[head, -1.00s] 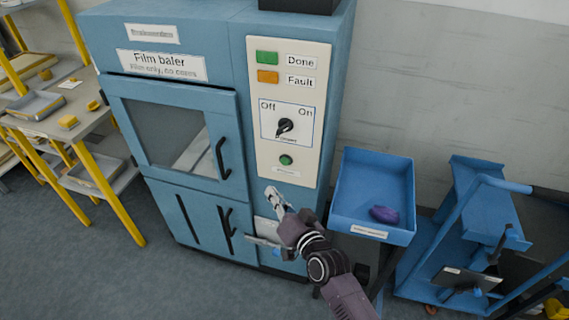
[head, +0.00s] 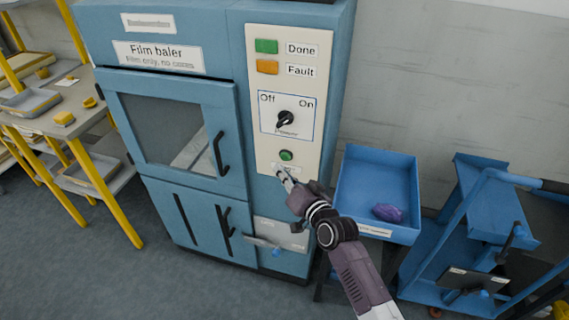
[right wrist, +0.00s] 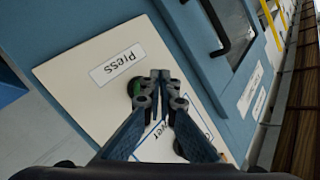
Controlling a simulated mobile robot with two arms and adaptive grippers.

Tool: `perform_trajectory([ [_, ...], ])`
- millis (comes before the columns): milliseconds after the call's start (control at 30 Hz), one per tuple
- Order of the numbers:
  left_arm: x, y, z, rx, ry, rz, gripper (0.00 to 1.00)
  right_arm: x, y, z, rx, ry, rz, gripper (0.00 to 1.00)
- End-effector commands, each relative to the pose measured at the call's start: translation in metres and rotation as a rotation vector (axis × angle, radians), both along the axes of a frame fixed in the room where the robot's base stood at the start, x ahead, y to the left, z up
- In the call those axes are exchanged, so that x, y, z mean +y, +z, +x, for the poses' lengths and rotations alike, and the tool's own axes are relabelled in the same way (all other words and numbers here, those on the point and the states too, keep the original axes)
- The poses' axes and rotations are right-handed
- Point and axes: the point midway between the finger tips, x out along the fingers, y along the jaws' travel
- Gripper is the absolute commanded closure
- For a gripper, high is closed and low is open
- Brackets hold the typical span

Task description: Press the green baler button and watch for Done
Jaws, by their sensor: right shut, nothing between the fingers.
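The blue film baler (head: 185,215) carries a cream control panel (head: 262,130). The green button (head: 286,155) sits low on the panel, and it also shows partly behind my fingers in the right wrist view (right wrist: 134,87). Above it are a black power knob (head: 286,119), a green Done lamp (head: 266,46) and an orange Fault lamp (head: 267,67). I cannot tell whether either lamp is lit. My right gripper (head: 282,173) is shut and empty, its tips just below the button in the head view. Contact with the button cannot be told. My left gripper is out of view.
A blue tray (head: 348,190) with a purple item (head: 389,213) stands right of the baler. A blue cart (head: 484,205) is further right. A grey table with yellow legs (head: 70,128) stands at the left. Floor in front is open.

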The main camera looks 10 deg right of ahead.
Motion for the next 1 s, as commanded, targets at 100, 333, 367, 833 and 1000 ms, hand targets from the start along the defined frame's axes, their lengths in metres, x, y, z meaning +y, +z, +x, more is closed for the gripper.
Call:
perform_trajectory([
  [100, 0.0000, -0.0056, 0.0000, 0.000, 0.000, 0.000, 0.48, -0.0044, -0.0005, 0.0091, -0.001, 0.000, -0.002, 1.00],
  [333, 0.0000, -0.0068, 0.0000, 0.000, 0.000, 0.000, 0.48, -0.0070, 0.0007, 0.0144, 0.000, 0.000, -0.001, 1.00],
  [367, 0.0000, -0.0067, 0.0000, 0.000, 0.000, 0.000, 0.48, -0.0070, 0.0007, 0.0144, 0.000, 0.000, -0.001, 1.00],
  [833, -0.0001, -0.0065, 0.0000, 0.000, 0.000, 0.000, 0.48, -0.0067, 0.0008, 0.0140, 0.000, 0.000, -0.001, 1.00],
  [1000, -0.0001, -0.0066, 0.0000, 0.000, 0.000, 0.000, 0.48, -0.0066, 0.0008, 0.0139, 0.000, 0.000, -0.001, 1.00],
])
